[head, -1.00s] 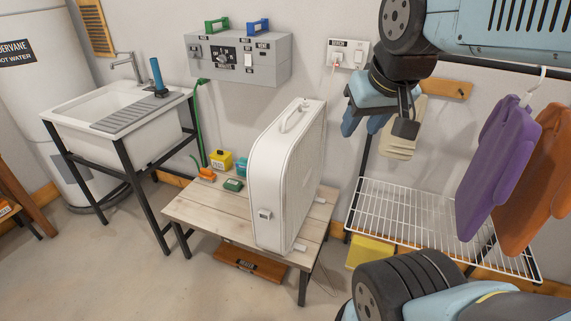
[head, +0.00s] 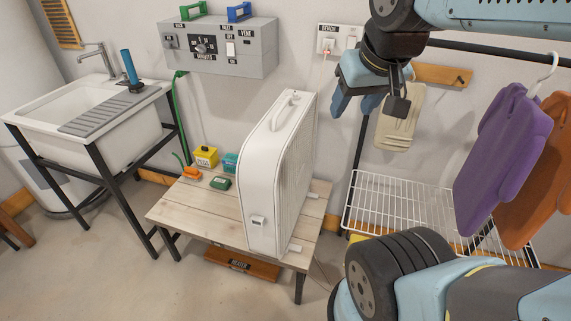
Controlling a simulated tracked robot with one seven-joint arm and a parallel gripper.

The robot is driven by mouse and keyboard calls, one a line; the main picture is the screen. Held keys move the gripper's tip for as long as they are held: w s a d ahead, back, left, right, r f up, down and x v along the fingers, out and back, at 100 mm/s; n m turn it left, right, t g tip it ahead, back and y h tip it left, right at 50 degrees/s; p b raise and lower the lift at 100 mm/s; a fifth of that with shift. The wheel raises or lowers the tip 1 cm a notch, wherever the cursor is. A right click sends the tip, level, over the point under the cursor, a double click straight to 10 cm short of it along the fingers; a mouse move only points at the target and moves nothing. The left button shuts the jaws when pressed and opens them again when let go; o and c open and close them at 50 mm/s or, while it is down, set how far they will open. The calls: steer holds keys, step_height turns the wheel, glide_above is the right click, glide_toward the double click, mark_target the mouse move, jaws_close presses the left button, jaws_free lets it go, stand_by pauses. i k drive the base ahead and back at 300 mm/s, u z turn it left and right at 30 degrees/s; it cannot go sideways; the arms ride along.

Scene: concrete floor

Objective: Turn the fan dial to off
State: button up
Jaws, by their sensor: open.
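A white box fan (head: 278,175) stands upright on a low wooden table (head: 185,207). A small dial or switch (head: 258,221) shows low on its narrow front side; its setting is too small to read.
A grey control box (head: 221,48) with knobs and switches is on the wall. A sink (head: 90,115) stands at left. A wire rack (head: 400,205) and hanging purple (head: 500,145) and orange (head: 540,190) garments are at right.

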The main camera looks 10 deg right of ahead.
mark_target(295, 98)
steer(key=k, duration=1.15)
steer(key=u, duration=0.4)
steer(key=i, duration=1.75)
steer(key=z, duration=0.75)
